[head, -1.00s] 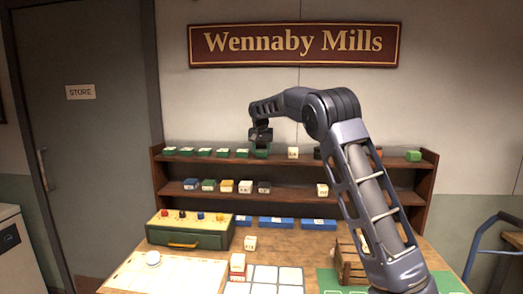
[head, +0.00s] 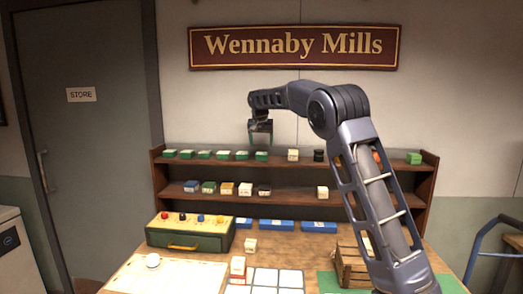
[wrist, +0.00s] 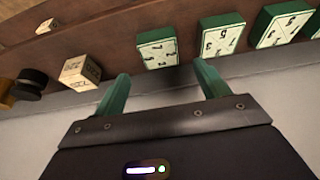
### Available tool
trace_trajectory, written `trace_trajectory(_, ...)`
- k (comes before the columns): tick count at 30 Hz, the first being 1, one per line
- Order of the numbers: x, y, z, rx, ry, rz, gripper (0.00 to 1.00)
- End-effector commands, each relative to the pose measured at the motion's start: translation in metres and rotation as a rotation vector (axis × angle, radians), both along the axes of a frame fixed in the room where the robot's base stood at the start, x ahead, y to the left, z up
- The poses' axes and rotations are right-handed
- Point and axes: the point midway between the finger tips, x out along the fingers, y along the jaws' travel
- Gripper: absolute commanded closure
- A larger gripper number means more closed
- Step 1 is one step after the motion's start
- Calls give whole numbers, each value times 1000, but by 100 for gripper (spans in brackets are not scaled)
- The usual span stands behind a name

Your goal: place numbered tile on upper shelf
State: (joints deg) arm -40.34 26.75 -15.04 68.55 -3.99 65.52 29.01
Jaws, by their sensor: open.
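Several green-and-white numbered tiles stand in a row on the left part of the upper shelf (head: 350,163). The rightmost tile of that row (head: 261,156) stands upright on the shelf, directly below my gripper (head: 261,138). In the wrist view this tile (wrist: 158,47) is just beyond and between the green fingertips of my gripper (wrist: 160,78). The fingers are spread, with nothing between them. More numbered tiles (wrist: 224,34) show to its right in that view, their faces marked with black figures. The exact numbers are hard to read.
A cream cube (head: 293,155) and a black item (head: 318,155) stand to the right of the tile row. The lower shelf (head: 225,190) holds several small boxes. A green drawer box (head: 188,239), a wooden crate (head: 352,267) and blue trays (head: 276,225) are on the table.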

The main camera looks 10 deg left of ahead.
Motion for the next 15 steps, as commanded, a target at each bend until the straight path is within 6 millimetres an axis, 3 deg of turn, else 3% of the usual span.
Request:
trace_trajectory(6, -14, 0, 35, 1, -1, 0, 26)
trace_trajectory(15, -23, 0, 55, -1, 0, 0, 26)
